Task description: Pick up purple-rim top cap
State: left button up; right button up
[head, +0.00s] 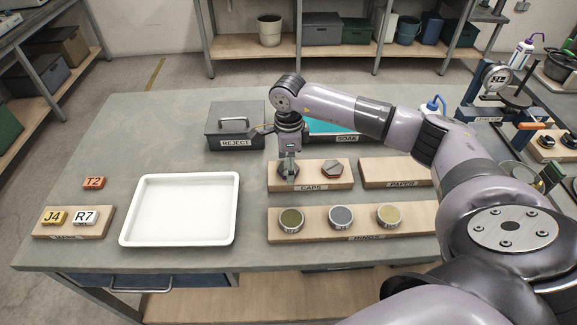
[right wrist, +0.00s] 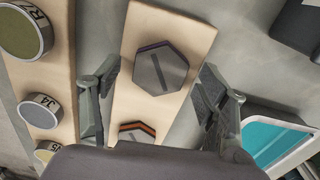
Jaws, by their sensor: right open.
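The purple-rim top cap (right wrist: 160,70) is a grey hexagon with a dark slot and a thin purple edge. It lies on the wooden CAPS board (right wrist: 139,28). In the head view the cap (head: 283,171) sits at the board's left end, partly hidden by my right gripper (head: 291,172). My right gripper is open above the board and empty. In the right wrist view its two fingers stand wide apart (right wrist: 157,98), with the cap ahead between their lines. My left gripper is not in view.
An orange-rim cap (head: 332,171) lies to the right on the same board. A board with several round pieces (head: 340,214) is in front. The grey REJECT box (head: 235,120) stands behind left. A white tray (head: 180,208) is left. An empty PAPER board (head: 394,170) is right.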

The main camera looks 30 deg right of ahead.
jog(key=shift+f, duration=0.1)
jog(key=shift+c, duration=0.3)
jog(key=c, duration=1.4)
